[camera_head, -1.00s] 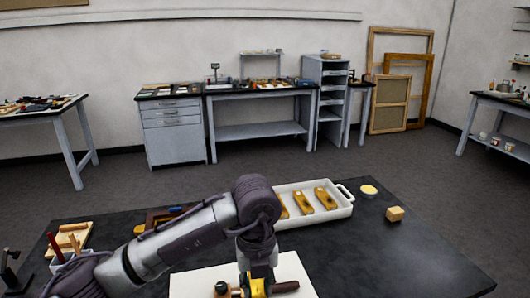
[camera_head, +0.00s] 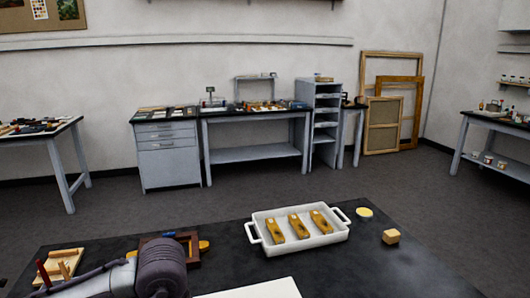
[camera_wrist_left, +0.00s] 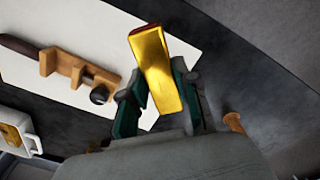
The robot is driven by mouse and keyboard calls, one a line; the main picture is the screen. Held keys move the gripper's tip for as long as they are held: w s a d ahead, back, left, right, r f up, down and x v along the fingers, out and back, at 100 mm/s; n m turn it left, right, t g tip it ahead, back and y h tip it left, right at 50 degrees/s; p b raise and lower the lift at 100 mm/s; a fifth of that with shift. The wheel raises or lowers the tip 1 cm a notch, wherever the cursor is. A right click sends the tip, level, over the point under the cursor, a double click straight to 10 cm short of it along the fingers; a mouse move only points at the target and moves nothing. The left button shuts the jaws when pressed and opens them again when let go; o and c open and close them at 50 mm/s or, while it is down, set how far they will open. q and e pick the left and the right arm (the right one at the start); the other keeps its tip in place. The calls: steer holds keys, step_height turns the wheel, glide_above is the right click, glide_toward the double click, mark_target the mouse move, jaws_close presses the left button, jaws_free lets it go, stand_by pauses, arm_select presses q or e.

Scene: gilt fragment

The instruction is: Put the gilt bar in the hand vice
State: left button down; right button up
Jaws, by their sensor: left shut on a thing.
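My left gripper (camera_wrist_left: 160,88) is shut on a shiny gilt bar (camera_wrist_left: 157,65) with a reddish end, seen in the left wrist view. The bar sticks out beyond the fingers. The hand vice (camera_wrist_left: 78,70), a light wooden piece with a dark handle and a dark round knob, lies on the white sheet (camera_wrist_left: 75,25). The held bar is apart from it in this view. In the head view my left arm is at the bottom left; its gripper and the vice are out of frame. My right gripper is not in view.
A white two-handled tray (camera_head: 338,236) holds three ochre blocks. A wooden frame (camera_head: 192,262) and a wooden board (camera_head: 45,274) with sticks lie left. The dark tabletop is clear at right.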

arm_select(q)
steer(key=s+a+m, duration=0.4)
steer(key=m, duration=0.7)
steer(key=shift+s+a+f+m, duration=0.15)
steer(key=shift+s+f+m, duration=0.15)
steer(key=shift+f, duration=0.15)
